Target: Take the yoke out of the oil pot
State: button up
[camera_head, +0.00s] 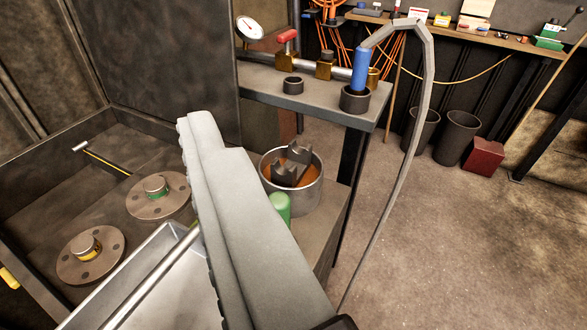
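The oil pot (317,193) is a round metal pot with orange-brown oil inside. It stands on a low shelf right of the picture's middle. The yoke (286,174), a dark grey forked metal part, sits in the pot with its prongs sticking up above the oil. Its lower part is hidden in the oil. My gripper (212,150) shows as a large light grey shape in front, left of the pot and apart from the yoke in the picture. I see it edge-on, so the gap between its fingers is hidden.
A green cylinder (278,208) stands close in front of the pot. Above and behind is a shelf (320,98) with a blue-handled tool (360,70) and a dial gauge (250,29). Flanged discs (158,196) lie left.

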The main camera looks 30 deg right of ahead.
jog(key=shift+c, duration=1.1)
jog(key=m+g, duration=1)
jog(key=g, duration=0.7)
send_over(292, 170)
jog(key=w+d, duration=0.1)
jog(key=w, duration=0.2)
notch_tip(292, 170, down, 10)
jog(key=r, duration=0.1)
notch_tip(292, 170, down, 12)
jog(key=shift+s, duration=0.15)
jog(key=shift+w+d+f, duration=0.15)
jog(key=shift+f, duration=1.15)
jog(key=shift+w+d+f, duration=0.1)
jog(key=shift+f, duration=1.2)
grip_shut()
jog(key=shift+r, duration=0.15)
